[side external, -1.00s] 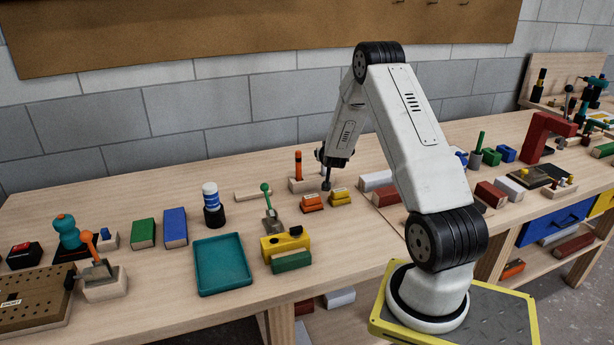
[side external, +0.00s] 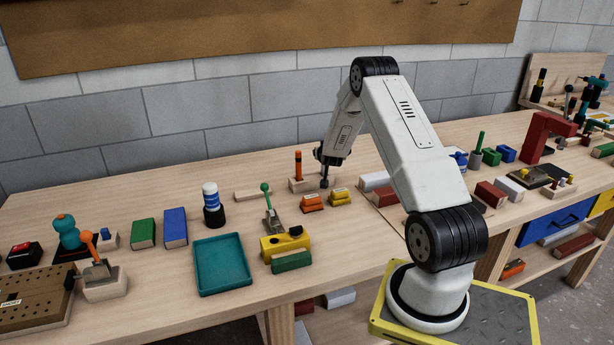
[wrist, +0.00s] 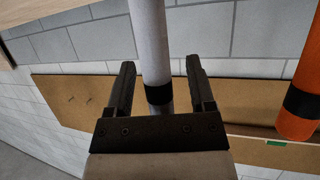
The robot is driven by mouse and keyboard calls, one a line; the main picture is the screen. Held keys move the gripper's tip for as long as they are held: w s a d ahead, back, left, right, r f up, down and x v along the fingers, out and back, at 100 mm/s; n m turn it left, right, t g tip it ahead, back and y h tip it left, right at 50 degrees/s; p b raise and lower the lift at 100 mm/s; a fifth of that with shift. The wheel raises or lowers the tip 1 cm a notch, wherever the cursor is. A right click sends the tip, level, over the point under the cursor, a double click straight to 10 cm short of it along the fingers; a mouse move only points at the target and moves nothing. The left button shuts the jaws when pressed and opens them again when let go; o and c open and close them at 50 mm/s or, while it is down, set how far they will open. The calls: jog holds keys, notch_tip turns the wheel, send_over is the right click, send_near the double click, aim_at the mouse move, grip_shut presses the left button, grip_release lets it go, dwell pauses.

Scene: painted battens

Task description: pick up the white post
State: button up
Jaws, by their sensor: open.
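The white post (wrist: 149,35) stands out in the wrist view, with a black band around it. It runs between the two dark fingers of my gripper (wrist: 160,64). The fingers are open, one on each side, with a visible gap to the post. In the side view my gripper (side external: 324,182) is low over the bench, beside a pale wooden block holding an orange post (side external: 298,164). The white post cannot be made out there, hidden by my gripper. The orange post also shows at the right of the wrist view (wrist: 303,80), with its own black band.
Orange blocks (side external: 312,203) and yellow blocks (side external: 340,198) lie just in front of my gripper. White and red battens (side external: 375,181) lie to its right. A teal tray (side external: 222,290) and a lever clamp (side external: 270,215) are further left. A wall stands behind the bench.

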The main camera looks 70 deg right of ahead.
grip_shut()
jog(key=shift+r, duration=0.15)
notch_tip(320, 180, up, 10)
dwell(0.8)
dwell(0.4)
